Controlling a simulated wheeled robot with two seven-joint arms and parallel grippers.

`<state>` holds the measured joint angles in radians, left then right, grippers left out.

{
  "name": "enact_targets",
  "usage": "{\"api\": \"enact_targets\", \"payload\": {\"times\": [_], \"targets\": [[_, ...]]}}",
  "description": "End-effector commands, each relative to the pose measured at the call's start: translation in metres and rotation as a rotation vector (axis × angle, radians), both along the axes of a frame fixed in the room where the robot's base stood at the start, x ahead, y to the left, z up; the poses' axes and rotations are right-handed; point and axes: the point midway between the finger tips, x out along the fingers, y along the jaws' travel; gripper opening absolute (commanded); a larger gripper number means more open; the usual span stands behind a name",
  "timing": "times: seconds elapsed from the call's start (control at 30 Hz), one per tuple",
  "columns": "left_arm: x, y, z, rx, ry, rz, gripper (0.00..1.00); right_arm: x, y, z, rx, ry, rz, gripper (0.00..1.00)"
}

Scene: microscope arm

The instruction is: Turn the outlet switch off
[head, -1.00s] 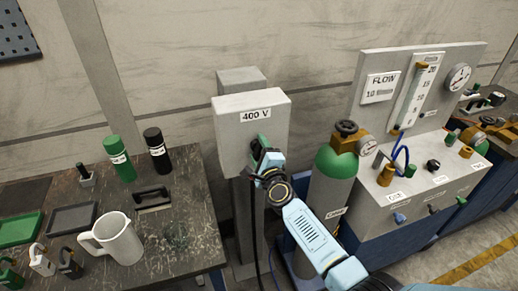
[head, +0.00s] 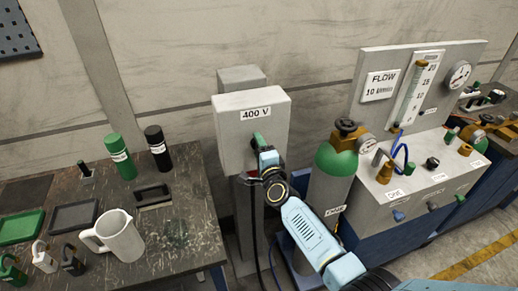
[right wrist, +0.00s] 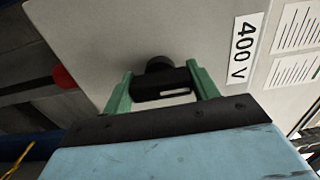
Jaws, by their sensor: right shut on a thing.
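The outlet box (head: 232,150) is a light grey box labelled "400 V" on a grey post. Its black switch (right wrist: 160,84) shows in the right wrist view, a round hub with a bar carrying a white mark. My right gripper (right wrist: 162,82) has its green fingers on either side of the switch bar, shut on it. In the head view the right gripper (head: 258,139) is at the box's lower right front and its wrist hides the switch. My left gripper is not in view.
A green-topped gas cylinder (head: 334,165) stands right of the box, close to my right arm. A flow panel (head: 405,190) is farther right. The workbench (head: 190,225) at left holds a white jug (head: 122,238) and bottles. A red part (right wrist: 63,77) shows in the right wrist view.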

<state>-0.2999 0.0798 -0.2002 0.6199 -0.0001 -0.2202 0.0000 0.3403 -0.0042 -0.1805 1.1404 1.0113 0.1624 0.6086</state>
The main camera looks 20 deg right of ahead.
Motion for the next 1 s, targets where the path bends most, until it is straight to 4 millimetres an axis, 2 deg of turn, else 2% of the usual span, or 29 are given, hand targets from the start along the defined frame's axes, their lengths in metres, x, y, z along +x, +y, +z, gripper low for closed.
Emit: {"api": "enact_targets", "payload": {"times": [0.1, 0.13, 0.3, 0.67, 0.87, 1.0], "targets": [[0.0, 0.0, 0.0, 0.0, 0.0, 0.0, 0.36, -0.001, 0.0, -0.002, -0.006, 0.003, 0.0, 0.36], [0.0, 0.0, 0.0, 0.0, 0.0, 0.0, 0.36, -0.001, 0.0, -0.002, -0.006, 0.003, 0.0, 0.6], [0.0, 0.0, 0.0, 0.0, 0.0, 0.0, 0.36, 0.0, 0.0, -0.001, -0.005, 0.002, 0.0, 0.81], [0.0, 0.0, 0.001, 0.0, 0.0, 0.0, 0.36, -0.005, 0.0, 0.0, -0.001, 0.001, 0.001, 0.81], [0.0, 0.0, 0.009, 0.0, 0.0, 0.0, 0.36, -0.031, -0.001, 0.0, 0.0, 0.002, -0.001, 0.81], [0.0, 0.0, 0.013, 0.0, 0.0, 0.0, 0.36, -0.059, -0.003, 0.0, 0.0, 0.003, -0.001, 0.81]]}}
